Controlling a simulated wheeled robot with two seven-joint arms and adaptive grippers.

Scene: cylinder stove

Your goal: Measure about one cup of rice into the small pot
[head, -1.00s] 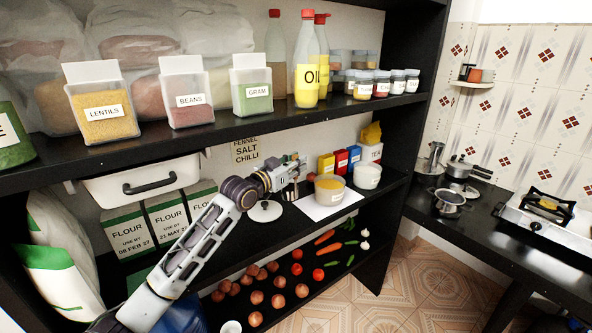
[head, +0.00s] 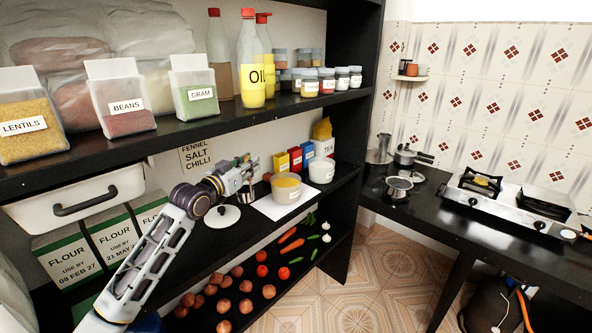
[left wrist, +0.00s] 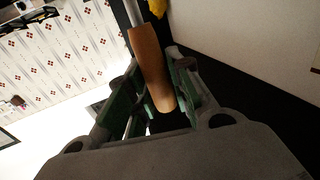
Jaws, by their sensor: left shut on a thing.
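My left gripper (head: 250,172) is over the middle shelf, just left of an open tub of yellow grain (head: 286,193). In the left wrist view its fingers (left wrist: 155,98) are shut on a brown wooden handle (left wrist: 150,65) with a metal shaft; the utensil's far end is out of that view. A white tub (head: 321,173) stands right of the yellow one; its contents are not clear. A round white lid (head: 222,216) lies below my wrist. A small metal pot (head: 398,189) stands on the counter, and a second pot (head: 408,154) behind it. My right gripper is not in view.
The upper shelf (head: 190,130) with labelled jars and bottles hangs above my arm. Small coloured boxes (head: 295,158) stand behind the tubs. Vegetables (head: 290,245) lie on the lower shelf. The gas stove (head: 510,205) is at right; bare counter lies in front of the small pot.

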